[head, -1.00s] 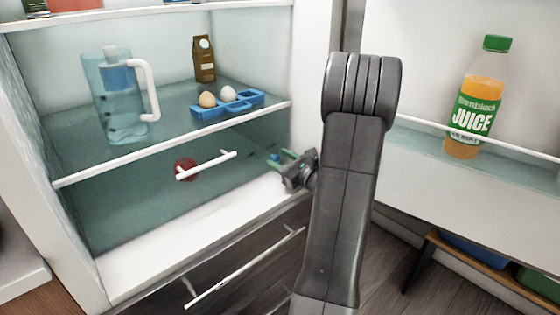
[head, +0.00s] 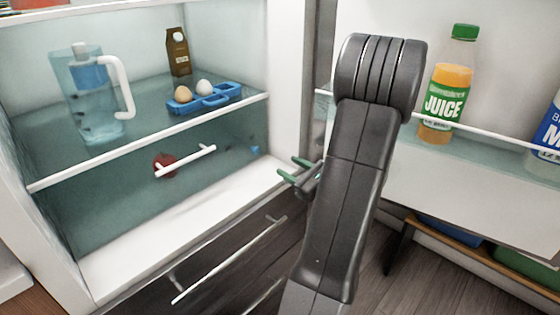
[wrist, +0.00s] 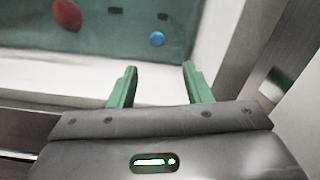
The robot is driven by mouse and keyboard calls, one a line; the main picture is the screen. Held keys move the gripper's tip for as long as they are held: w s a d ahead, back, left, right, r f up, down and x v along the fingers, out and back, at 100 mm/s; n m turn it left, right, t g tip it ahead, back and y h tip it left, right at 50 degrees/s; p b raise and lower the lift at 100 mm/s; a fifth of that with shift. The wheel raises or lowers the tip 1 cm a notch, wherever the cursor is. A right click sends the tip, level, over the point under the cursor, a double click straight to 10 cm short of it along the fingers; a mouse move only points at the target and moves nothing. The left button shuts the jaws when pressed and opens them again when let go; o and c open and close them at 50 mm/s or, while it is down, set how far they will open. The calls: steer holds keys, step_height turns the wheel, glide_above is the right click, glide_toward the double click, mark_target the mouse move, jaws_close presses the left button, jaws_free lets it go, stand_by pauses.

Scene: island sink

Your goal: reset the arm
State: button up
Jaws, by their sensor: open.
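My gripper (head: 291,169) is open, with green fingers, in front of the fridge's lower right front edge in the head view. In the wrist view its two fingers (wrist: 158,86) stand apart with nothing between them. My dark arm partly hides the gripper's body. The fridge (head: 180,232) stands open behind it. A red round thing (head: 164,163) and a small blue round thing (head: 255,150) are in the glass-fronted drawer, and both show in the wrist view, red (wrist: 67,14) and blue (wrist: 157,39).
A pitcher (head: 92,105), a brown carton (head: 178,52) and a blue egg tray (head: 215,101) with two eggs are on the fridge shelf. The open door at right holds a juice bottle (head: 446,88) and a blue-labelled bottle (head: 547,135). A lower drawer handle (head: 228,262) sticks out below.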

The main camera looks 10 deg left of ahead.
mark_target(258, 150)
steer(key=shift+s+d, duration=0.35)
steer(key=shift+d, duration=0.05)
steer(key=b+x, duration=0.1)
steer(key=x, duration=1.3)
steer(key=shift+s, duration=0.1)
steer(key=shift+s+a, duration=0.15)
steer(key=shift+s, duration=0.1)
